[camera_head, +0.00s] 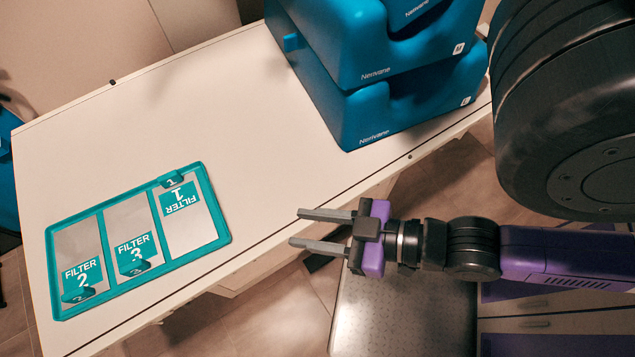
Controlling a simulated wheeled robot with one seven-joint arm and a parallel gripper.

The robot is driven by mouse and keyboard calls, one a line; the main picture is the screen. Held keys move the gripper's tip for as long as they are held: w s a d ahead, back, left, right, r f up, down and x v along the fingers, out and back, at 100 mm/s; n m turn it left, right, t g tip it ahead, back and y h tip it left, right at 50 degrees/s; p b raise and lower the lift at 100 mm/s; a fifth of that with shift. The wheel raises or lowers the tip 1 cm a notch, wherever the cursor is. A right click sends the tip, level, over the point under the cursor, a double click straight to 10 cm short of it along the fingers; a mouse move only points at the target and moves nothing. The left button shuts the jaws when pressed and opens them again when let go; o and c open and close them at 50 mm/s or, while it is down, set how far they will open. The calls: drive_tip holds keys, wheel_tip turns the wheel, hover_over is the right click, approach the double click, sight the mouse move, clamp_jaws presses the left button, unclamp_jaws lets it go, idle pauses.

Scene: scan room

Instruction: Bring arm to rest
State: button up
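My gripper (320,230) reaches in from the right at the front edge of the white table. Its two grey fingers point left and stand apart with nothing between them. My purple and black arm (560,257) extends to the right edge of the picture. The fingertips are to the right of the teal filter tray and apart from it. How high they are above the table edge I cannot tell.
The teal tray (226,213) with sections labelled Filter 1, 2 and 3 lies on the white table (220,110). A grey metal surface (400,315) is below my gripper. The table's middle is clear.

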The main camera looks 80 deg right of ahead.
drive_tip(key=shift+s+d+r, duration=0.1)
drive_tip(key=shift+s+r, duration=0.25)
drive_tip(key=shift+r, duration=0.25)
drive_tip(key=shift+s+r, duration=0.35)
drive_tip(key=shift+r, duration=0.2)
drive_tip(key=shift+f, duration=0.1)
